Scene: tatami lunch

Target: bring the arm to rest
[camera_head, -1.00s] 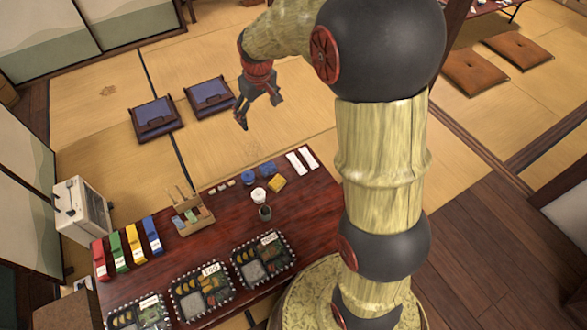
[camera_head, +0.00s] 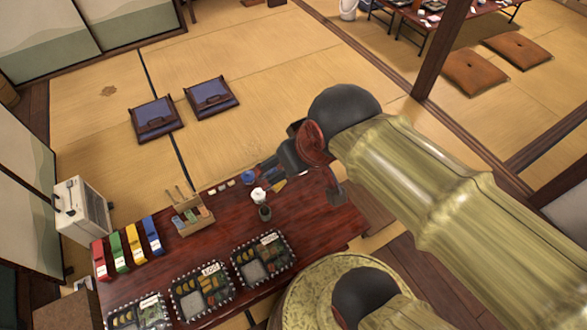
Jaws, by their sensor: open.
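My gripper (camera_head: 297,180) is in the head view, over the back right part of the dark red table (camera_head: 215,245). Its dark fingers are spread, one pointing left and one hanging down on the right. It is open, and I see nothing held in it. The gripper covers the white strips at the table's back right and part of a yellow item (camera_head: 279,186).
Several lunch trays (camera_head: 201,291) line the table's front. Colored packs (camera_head: 134,241), a wooden caddy (camera_head: 192,214), a white cup (camera_head: 258,195) and a dark cup (camera_head: 265,212) stand behind. A wooden post (camera_head: 442,50) rises at upper right. The tatami behind the table is clear beyond two blue floor seats (camera_head: 156,117).

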